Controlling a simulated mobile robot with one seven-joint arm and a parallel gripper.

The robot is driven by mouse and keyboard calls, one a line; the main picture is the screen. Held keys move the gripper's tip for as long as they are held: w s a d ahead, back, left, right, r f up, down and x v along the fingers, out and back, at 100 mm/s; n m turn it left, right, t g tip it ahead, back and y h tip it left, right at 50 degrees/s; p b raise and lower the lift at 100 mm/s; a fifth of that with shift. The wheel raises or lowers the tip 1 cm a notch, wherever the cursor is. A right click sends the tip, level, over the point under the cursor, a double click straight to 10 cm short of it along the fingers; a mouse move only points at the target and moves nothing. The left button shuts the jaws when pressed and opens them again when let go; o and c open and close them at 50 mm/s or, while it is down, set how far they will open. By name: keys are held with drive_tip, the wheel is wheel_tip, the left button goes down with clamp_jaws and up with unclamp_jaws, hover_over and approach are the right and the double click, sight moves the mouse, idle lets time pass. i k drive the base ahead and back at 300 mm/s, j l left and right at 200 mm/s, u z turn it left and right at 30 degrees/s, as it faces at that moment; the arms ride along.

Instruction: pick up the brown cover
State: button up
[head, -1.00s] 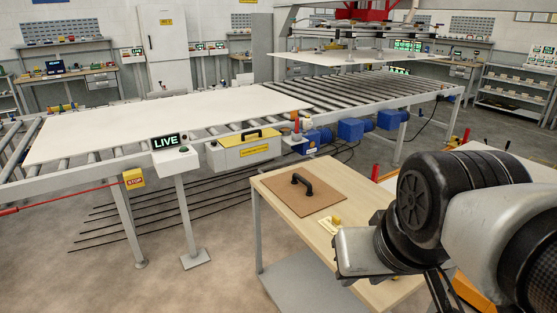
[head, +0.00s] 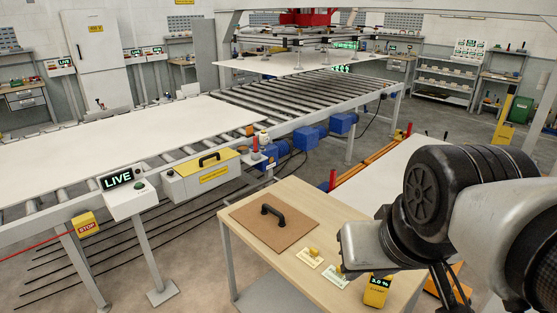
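The brown cover (head: 252,228) is a flat square board with a black arched handle (head: 272,213) on top. It lies flat on the light wooden table (head: 332,222), near its left end. My arm shows at the right of the head view, over the right part of the table and apart from the cover. The fingers of my gripper cannot be made out, so its opening is hidden.
Small yellow-knobbed items (head: 312,255) and a yellow meter (head: 377,290) sit on the table right of the cover. A roller conveyor (head: 300,97) with white sheets runs behind. A LIVE sign post (head: 128,190) and yellow box (head: 202,175) stand left.

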sight(275, 223)
drive_tip(key=i+j+z, duration=0.3)
drive_tip(key=j+z, duration=0.3)
drive_tip(key=j, duration=0.25)
drive_tip(key=i+j+z, duration=0.1)
drive_tip(key=j+z, duration=0.2)
drive_tip(key=j, duration=0.15)
drive_tip(key=j+z, duration=0.3)
drive_tip(key=j, duration=0.2)
drive_tip(key=i+j+z, duration=0.1)
drive_tip(key=j, duration=0.5)
drive_tip(key=i+j+z, duration=0.15)
drive_tip(key=j, duration=0.45)
drive_tip(key=i+j+z, duration=0.1)
drive_tip(key=j, duration=0.55)
